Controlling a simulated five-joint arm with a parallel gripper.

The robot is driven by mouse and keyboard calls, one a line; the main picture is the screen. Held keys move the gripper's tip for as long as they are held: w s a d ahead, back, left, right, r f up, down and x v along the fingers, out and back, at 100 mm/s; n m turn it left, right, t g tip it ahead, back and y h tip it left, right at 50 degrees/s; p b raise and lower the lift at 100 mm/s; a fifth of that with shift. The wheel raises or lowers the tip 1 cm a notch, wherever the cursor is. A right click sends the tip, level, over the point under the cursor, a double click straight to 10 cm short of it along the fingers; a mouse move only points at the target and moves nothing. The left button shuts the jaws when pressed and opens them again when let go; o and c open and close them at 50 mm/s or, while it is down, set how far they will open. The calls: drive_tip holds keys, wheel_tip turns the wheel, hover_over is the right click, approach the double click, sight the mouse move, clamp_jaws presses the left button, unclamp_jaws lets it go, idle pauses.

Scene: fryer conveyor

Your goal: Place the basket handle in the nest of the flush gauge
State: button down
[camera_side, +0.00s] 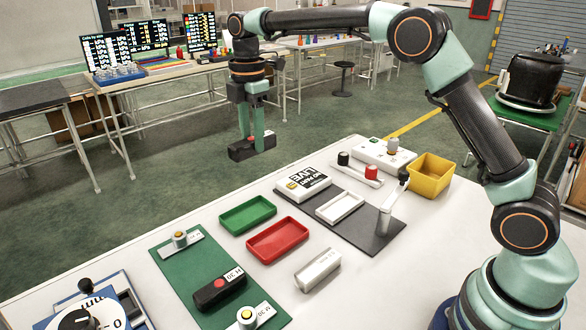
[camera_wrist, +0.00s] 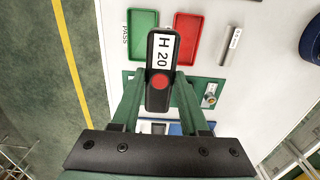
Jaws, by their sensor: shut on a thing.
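A black basket handle (camera_side: 242,152) with a red dot is between the fingers of my gripper (camera_side: 252,135), raised in the air beyond the far left edge of the white table. In the wrist view the handle (camera_wrist: 162,98) shows a white label "H 20", and both green fingers press its sides. My gripper is shut on it. A dark plate on the table (camera_side: 378,236), apparently the flush gauge, carries a white rectangular frame (camera_side: 322,211), apparently the nest, with an empty-looking inside. A grey post with a lever (camera_side: 386,218) stands beside the frame. The nest is not visible in the wrist view.
A green tray (camera_side: 247,228), a red tray (camera_side: 303,251) and a grey bar (camera_side: 318,282) lie near the frame. A green mat (camera_side: 168,258) holds another black handle (camera_side: 208,298) and knobbed pieces. A yellow bin (camera_side: 446,162) and a white sign block (camera_side: 318,194) stand farther back.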

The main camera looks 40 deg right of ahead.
drive_tip(key=s+d, duration=0.5)
drive_tip(key=d, duration=0.5)
drive_tip(key=s+d, duration=0.5)
drive_tip(key=d, duration=0.5)
drive_tip(key=f, duration=2)
drive_tip(key=shift+w+d+f, duration=0.15)
drive_tip(key=shift+w, duration=0.1)
drive_tip(key=shift+f, duration=0.15)
drive_tip(key=shift+c, duration=2.1)
unclamp_jaws()
